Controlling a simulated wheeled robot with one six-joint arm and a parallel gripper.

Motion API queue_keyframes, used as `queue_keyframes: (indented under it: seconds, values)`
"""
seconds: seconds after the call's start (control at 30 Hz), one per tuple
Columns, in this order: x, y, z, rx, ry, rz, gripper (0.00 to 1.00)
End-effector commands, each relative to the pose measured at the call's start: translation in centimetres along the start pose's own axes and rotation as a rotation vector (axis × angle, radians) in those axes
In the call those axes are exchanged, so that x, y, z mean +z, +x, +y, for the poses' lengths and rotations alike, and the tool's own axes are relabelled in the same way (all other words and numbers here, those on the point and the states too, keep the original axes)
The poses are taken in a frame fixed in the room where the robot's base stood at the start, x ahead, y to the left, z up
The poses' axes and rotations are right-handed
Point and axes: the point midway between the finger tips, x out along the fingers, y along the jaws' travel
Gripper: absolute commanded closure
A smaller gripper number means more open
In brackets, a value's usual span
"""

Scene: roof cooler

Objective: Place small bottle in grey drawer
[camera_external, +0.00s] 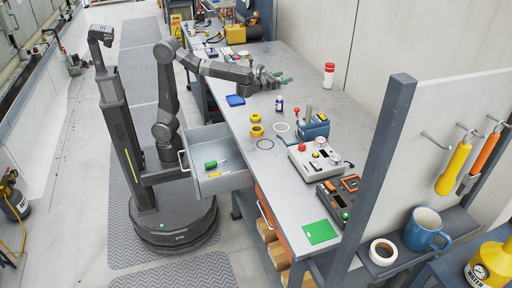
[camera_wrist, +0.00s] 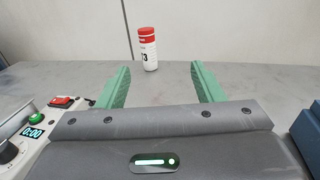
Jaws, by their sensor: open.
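A white bottle with a red cap (camera_external: 329,76) stands upright at the back of the workbench near the wall. It also shows in the wrist view (camera_wrist: 148,50), beyond my fingertips and slightly left of centre. A smaller dark bottle with a pale cap (camera_external: 279,103) stands nearer the middle of the bench. My gripper (camera_external: 286,77) is open and empty above the bench, its green fingers pointing toward the red-capped bottle; the fingers also show in the wrist view (camera_wrist: 160,68). The grey drawer (camera_external: 224,182) is pulled out below the bench's front edge, with a green object and a thin item inside.
A grey upright post (camera_external: 378,170) rises at the right. Bare bench lies around the red-capped bottle.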

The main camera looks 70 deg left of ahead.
Motion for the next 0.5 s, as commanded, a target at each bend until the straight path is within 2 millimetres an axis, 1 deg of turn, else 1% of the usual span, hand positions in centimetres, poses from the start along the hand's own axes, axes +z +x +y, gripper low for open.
queue_keyframes:
  seconds: [0.03, 0.1, 0.13, 0.23, 0.33, 0.5]
  values:
    - [-0.4, 0.0, -0.8, 0.010, 0.002, 0.004, 0.39]
    - [-0.8, 0.0, -1.6, 0.028, 0.006, 0.008, 0.39]
    - [-1.5, 0.0, -1.4, 0.029, 0.007, 0.008, 0.39]
    - [-2.5, 0.0, -1.3, 0.028, 0.005, 0.007, 0.39]
    - [-3.0, 0.0, -1.2, 0.027, 0.004, 0.007, 0.39]
    - [-3.2, 0.0, -1.2, 0.027, 0.004, 0.006, 0.39]
